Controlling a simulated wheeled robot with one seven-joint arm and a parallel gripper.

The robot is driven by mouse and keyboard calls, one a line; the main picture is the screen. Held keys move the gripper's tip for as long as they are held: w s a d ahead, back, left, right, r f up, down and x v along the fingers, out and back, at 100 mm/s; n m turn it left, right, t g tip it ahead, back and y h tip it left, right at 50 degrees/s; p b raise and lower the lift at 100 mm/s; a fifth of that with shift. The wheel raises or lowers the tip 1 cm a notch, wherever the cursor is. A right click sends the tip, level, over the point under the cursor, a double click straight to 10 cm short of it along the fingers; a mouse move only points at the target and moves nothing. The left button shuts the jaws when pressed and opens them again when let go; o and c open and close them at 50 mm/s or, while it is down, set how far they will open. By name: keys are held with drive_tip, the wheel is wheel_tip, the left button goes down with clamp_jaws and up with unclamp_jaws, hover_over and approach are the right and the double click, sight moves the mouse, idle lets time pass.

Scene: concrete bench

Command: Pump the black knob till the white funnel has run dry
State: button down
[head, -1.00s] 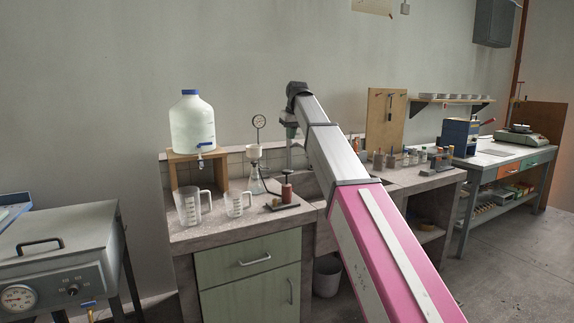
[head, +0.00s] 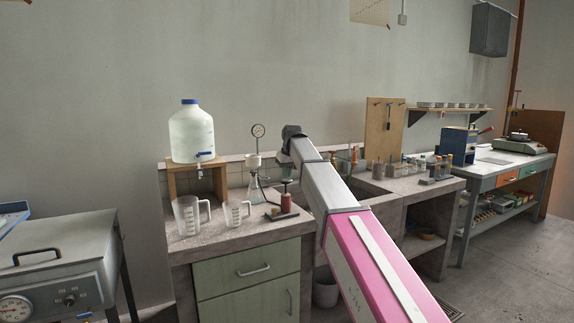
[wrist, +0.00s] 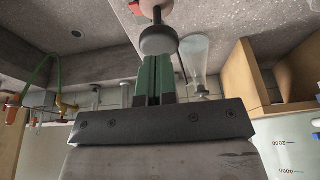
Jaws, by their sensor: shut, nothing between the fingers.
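The black knob (head: 286,182) tops a red hand pump (head: 286,203) on the bench. In the wrist view the knob (wrist: 158,40) appears as a dark round disc just beyond my fingertips. The white funnel (head: 253,161) sits above a clear glass flask (head: 256,190), left of the pump; I cannot see how much liquid is in it. The flask also shows in the wrist view (wrist: 195,55). My gripper (wrist: 153,58) has its green fingers shut together and empty, close to the knob; contact cannot be told.
Two clear measuring jugs (head: 190,215) stand left of the pump. A large water jar (head: 191,133) rests on a wooden stand (head: 172,182). A sink and small bottles (head: 378,167) lie to the right. A bucket (head: 325,290) is on the floor.

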sight(287, 180)
drive_tip(key=shift+f, duration=0.45)
drive_tip(key=shift+f, duration=2.05)
wheel_tip(287, 180, up, 5)
drive_tip(key=shift+w+f, duration=0.1)
drive_tip(key=shift+f, duration=0.05)
drive_tip(key=v, duration=0.9)
drive_tip(key=shift+s+r, duration=0.25)
drive_tip(key=shift+d, duration=0.2)
